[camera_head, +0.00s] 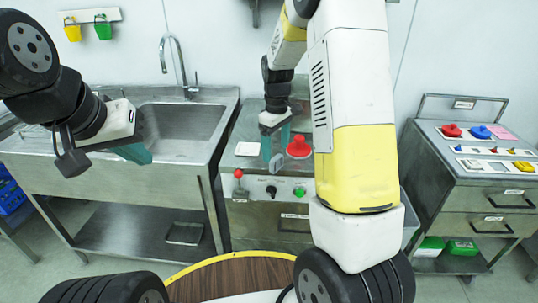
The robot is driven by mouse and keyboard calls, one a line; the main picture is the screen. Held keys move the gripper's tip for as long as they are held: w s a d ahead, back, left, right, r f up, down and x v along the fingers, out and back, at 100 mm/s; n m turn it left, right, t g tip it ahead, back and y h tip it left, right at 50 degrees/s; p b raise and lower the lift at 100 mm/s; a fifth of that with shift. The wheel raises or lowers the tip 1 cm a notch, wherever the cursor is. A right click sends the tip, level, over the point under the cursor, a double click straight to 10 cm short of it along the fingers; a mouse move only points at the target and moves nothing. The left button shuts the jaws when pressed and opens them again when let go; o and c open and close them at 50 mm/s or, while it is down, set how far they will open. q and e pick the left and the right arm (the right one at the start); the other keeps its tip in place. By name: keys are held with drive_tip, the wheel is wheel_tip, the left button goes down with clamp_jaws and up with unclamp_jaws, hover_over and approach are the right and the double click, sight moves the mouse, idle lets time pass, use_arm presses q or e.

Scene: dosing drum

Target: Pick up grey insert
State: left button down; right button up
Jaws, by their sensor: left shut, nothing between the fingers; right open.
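My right gripper (275,147) hangs over the steel machine (238,128) in the middle, its teal fingers apart and pointing down. A small pale grey piece (278,162) shows at the lower end of its fingers. I cannot tell whether this is the grey insert or whether the fingers touch it. A red cone-shaped part (298,147) stands just right of the fingers. A flat whitish plate (247,149) lies to their left. My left gripper (138,153) is shut and empty in front of the sink, far from the machine.
The machine's front has a red-knobbed lever (238,174) and a green button (299,191). A steel sink (185,122) stands left. A drawer cart (478,203) on the right bears red and blue parts and small pieces. My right arm hides the space between machine and cart.

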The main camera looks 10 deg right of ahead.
sight(276, 157)
wheel_tip(276, 157, down, 4)
drive_tip(key=shift+f, duration=0.15)
drive_tip(key=c, duration=1.4)
drive_tip(key=shift+c, duration=0.2)
